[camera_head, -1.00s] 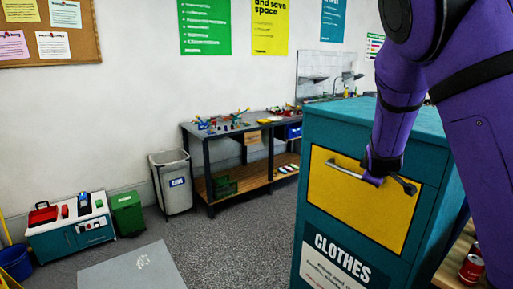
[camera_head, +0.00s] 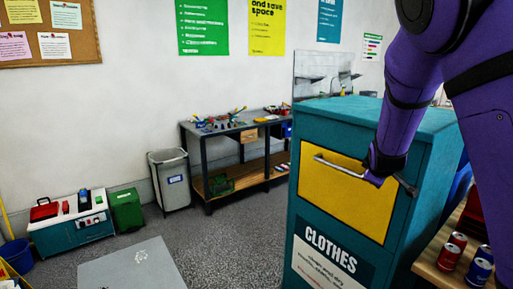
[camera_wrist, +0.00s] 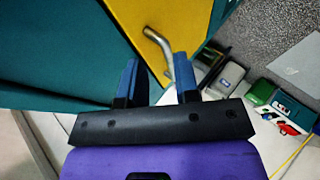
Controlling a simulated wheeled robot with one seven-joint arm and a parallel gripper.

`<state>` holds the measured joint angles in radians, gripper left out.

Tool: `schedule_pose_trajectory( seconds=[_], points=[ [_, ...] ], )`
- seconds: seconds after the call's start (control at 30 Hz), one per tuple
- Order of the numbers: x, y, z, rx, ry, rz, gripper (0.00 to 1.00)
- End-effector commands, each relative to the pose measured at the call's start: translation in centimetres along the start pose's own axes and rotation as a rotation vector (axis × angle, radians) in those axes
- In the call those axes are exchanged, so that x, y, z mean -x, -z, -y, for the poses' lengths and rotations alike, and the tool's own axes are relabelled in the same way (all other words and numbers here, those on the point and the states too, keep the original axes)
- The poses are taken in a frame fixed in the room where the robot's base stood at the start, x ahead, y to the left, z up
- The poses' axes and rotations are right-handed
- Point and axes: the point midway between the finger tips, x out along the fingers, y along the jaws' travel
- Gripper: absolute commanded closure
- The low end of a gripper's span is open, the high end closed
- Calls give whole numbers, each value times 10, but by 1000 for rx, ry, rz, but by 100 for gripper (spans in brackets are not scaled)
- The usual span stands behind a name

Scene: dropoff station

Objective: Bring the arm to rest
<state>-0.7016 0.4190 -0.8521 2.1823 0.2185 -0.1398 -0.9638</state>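My arm is purple, and its gripper (camera_head: 378,182) is in front of the yellow flap of the teal clothes bin (camera_head: 436,150) in the head view, close to the flap's metal handle (camera_head: 340,167). In the wrist view the two blue fingers of my gripper (camera_wrist: 157,68) stand apart with nothing between them. The curved end of the handle (camera_wrist: 158,46) shows just beyond the fingertips. I cannot tell whether the gripper touches the handle. The flap (camera_head: 345,205) looks shut.
A red can (camera_head: 452,250) and a blue can (camera_head: 479,266) stand on a wooden surface right of the bin. A workbench (camera_head: 208,150), a grey waste bin (camera_head: 172,180) and a small cabinet (camera_head: 72,235) line the wall.

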Motion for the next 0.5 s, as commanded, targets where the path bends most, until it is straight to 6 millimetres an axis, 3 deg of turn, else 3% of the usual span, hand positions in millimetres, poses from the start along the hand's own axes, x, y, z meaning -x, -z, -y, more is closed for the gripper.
schedule_pose_trajectory(
  seconds=[0.27,0.5],
  points=[
    [14,-7,2,-83,61,-3,71],
    [38,-16,7,-202,154,-8,71]
  ],
)
